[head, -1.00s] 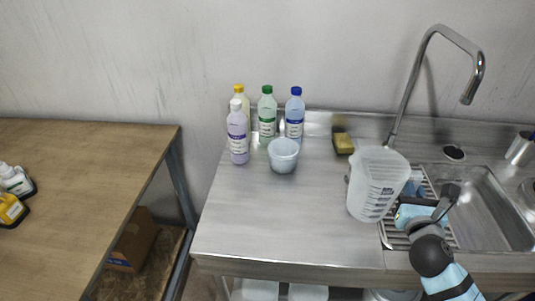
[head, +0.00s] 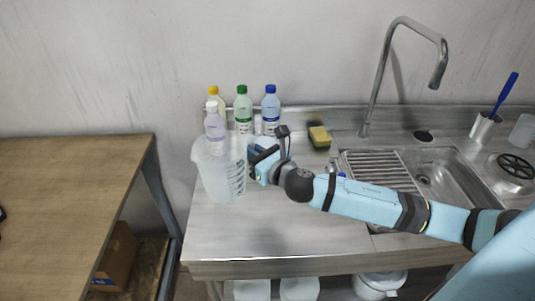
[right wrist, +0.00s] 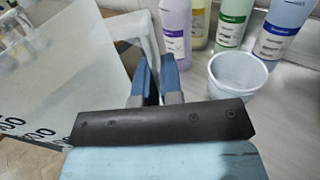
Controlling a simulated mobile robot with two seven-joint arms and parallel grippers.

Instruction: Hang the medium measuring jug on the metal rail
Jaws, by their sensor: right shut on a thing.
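The translucent measuring jug (head: 220,175) with dark scale marks is upright at the left part of the steel counter, in front of the bottles. It fills the left of the right wrist view (right wrist: 65,75). My right gripper (head: 254,160) is shut on the jug's handle side; its fingers also show in the right wrist view (right wrist: 156,80). I cannot tell whether the jug's base touches the counter. Which size it is among the jugs is not clear. No metal rail for hanging can be made out.
Bottles with purple (right wrist: 175,30), green-capped (head: 243,108) and blue-capped (head: 271,108) looks stand by the wall. A small white tub (right wrist: 236,75) is right of the gripper. A sponge (head: 319,136), tap (head: 377,85) and sink (head: 440,170) lie right. A wooden table (head: 70,200) is left.

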